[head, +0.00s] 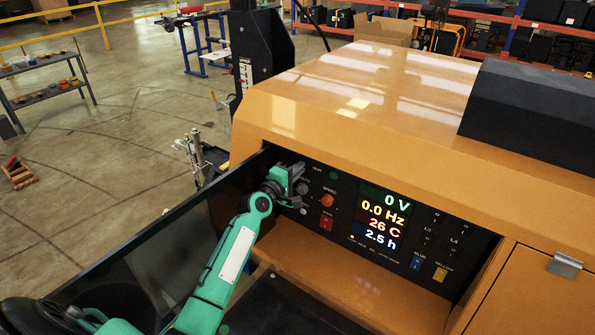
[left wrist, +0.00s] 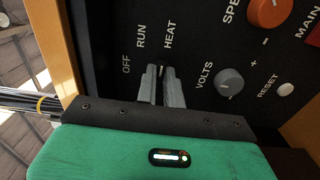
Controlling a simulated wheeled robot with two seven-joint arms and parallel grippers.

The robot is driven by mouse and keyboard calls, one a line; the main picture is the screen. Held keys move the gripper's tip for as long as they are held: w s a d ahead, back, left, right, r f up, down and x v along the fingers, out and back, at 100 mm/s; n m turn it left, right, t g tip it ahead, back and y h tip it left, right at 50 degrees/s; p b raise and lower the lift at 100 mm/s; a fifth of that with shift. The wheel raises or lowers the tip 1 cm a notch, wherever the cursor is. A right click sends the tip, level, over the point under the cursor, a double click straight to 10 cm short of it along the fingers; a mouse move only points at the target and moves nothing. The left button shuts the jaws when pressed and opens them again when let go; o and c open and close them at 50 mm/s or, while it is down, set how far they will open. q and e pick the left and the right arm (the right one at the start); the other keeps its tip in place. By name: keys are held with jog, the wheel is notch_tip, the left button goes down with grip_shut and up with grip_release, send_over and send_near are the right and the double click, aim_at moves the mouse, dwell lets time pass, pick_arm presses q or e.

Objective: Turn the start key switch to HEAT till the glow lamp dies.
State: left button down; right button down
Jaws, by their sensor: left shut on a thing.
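The start key switch (left wrist: 161,71) shows as a small sliver between my left fingertips in the left wrist view, under the labels OFF, RUN and HEAT. My left gripper (left wrist: 161,82) is shut on it, and the fingers hide most of it, so its exact setting cannot be read. In the head view my left gripper (head: 300,181) is at the left end of the black control panel (head: 345,215) and covers the switch. A small dark green round lamp (head: 333,176) shows unlit near the panel's top left; I cannot tell whether it is the glow lamp. My right gripper is not in view.
The display (head: 381,218) reads 0 V, 0.0 Hz, 26 C and 2.5 h. An orange speed knob (head: 327,201), a red main switch (head: 326,223) and a grey volts knob (left wrist: 229,82) lie close to the gripper. The orange housing (head: 350,90) overhangs the panel.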

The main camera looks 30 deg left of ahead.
pick_arm(q)
jog(key=c, duration=1.5)
grip_release()
jog(key=shift+s+a+b, duration=0.3)
jog(key=shift+s+b, duration=0.25)
jog(key=shift+s, duration=1.75)
jog(key=shift+s+a+b, duration=0.35)
jog(key=shift+s+b, duration=0.15)
jog(key=shift+s, duration=1.75)
jog(key=shift+s+a+b, duration=0.3)
jog(key=shift+s+b, duration=0.25)
jog(key=shift+s, duration=1.75)
